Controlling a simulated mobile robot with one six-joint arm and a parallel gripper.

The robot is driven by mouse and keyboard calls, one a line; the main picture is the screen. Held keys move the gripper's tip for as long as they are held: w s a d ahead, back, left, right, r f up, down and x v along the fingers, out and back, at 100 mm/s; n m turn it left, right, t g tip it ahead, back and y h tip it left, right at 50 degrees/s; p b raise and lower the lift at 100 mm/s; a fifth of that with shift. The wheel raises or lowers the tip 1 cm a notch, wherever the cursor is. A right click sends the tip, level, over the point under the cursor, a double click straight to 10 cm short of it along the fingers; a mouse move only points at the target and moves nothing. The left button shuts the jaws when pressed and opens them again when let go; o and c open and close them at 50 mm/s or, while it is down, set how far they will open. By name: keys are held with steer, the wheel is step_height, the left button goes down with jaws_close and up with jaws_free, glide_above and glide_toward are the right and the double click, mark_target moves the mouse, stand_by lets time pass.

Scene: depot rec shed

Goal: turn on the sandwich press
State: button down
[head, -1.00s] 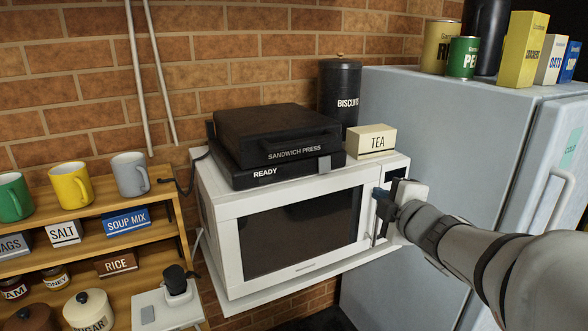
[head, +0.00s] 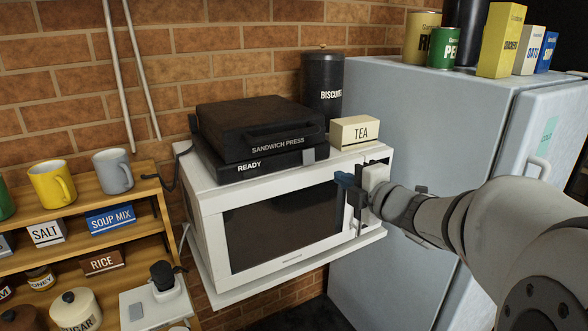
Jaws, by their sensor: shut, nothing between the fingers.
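The black sandwich press (head: 255,128) lies flat with its lid down on top of the white microwave (head: 215,220). Its front edge reads READY, and a small grey tab (head: 308,156) sits at the right end of that edge. A dark cord (head: 166,183) leaves its left side toward the shelf. A black plug (head: 163,276) stands on a white socket plate (head: 157,308) at lower left, with a small grey switch (head: 136,312) beside it. My gripper (head: 345,182) is shut and empty in front of the microwave's right side, below and right of the grey tab.
A TEA box (head: 354,132) and a BISCUITS canister (head: 322,85) stand right of and behind the press. The fridge (head: 415,140) is at right, with boxes and tins on top. A wooden shelf (head: 145,208) with mugs and labelled goods is at left.

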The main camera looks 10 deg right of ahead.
mark_target(310, 163)
steer(key=p+x, duration=0.1)
steer(key=x, duration=0.9)
steer(key=shift+w, duration=0.3)
steer(key=shift+s+f, duration=0.1)
steer(key=shift+s, duration=0.15)
steer(key=f+b+v, duration=0.1)
steer(key=b+v, duration=0.1)
steer(key=v, duration=1.1)
steer(key=shift+s+f, duration=0.2)
steer(key=shift+f, duration=0.65)
steer(key=shift+d, duration=0.1)
steer(key=s+d+f+m+g+h, duration=0.5)
steer(key=m+h, duration=0.4)
steer(key=m, duration=0.5)
steer(key=s+a+f+m+g+y, duration=0.1)
steer(key=s+a+f+m+g, duration=0.2)
steer(key=s, duration=0.4)
steer(key=s+a+f+m+g+y, duration=0.1)
steer(key=s+a+f+m+g, duration=0.3)
steer(key=s, duration=0.4)
steer(key=shift+a+f+m+y, duration=0.3)
steer(key=shift+a+f+m, duration=0.5)
steer(key=shift+a, duration=0.35)
